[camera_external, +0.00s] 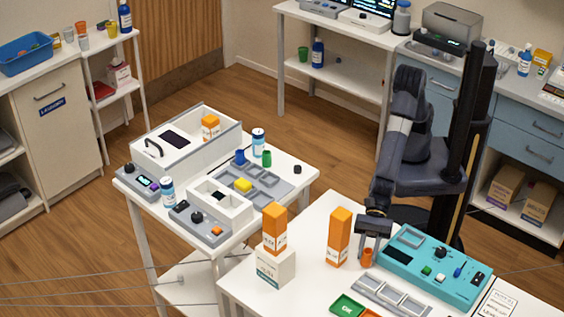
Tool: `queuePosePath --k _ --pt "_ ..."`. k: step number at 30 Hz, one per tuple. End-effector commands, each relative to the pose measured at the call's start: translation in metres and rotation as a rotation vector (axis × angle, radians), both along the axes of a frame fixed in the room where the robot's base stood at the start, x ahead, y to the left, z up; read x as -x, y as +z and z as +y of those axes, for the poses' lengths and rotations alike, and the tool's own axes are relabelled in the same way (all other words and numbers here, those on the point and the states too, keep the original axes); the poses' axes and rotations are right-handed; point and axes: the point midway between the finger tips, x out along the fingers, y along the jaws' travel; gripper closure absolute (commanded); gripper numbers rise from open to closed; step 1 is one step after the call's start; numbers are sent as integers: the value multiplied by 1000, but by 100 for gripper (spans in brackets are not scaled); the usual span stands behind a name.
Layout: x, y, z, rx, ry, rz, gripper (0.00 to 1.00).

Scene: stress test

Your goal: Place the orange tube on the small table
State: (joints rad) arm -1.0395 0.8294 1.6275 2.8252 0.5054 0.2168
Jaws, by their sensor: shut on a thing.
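My gripper (372,240) points down over the front white table (310,224), beside the teal panel. It is shut on the orange tube (366,258), a short round piece showing just below the fingers. The fingers hide its upper part. I cannot tell whether its lower end touches the tabletop. A smaller white table (300,178) stands to the left, holding several devices and bottles.
Two tall orange-and-white boxes stand left of my gripper, one on the tabletop (339,236) and one on a white box (275,268). The teal panel (440,262) lies right. A grey tray (392,296) and green tray (347,305) lie in front.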

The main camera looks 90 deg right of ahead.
Motion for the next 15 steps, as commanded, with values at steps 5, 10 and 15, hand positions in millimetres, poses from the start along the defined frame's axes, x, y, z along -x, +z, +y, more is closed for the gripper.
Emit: queuePosePath --k 5,10,15 --pt "0 -13 0 -2 -1 0 95" --pt "0 -13 0 -2 0 -1 95" --pt "0 -16 0 -2 0 -1 72"
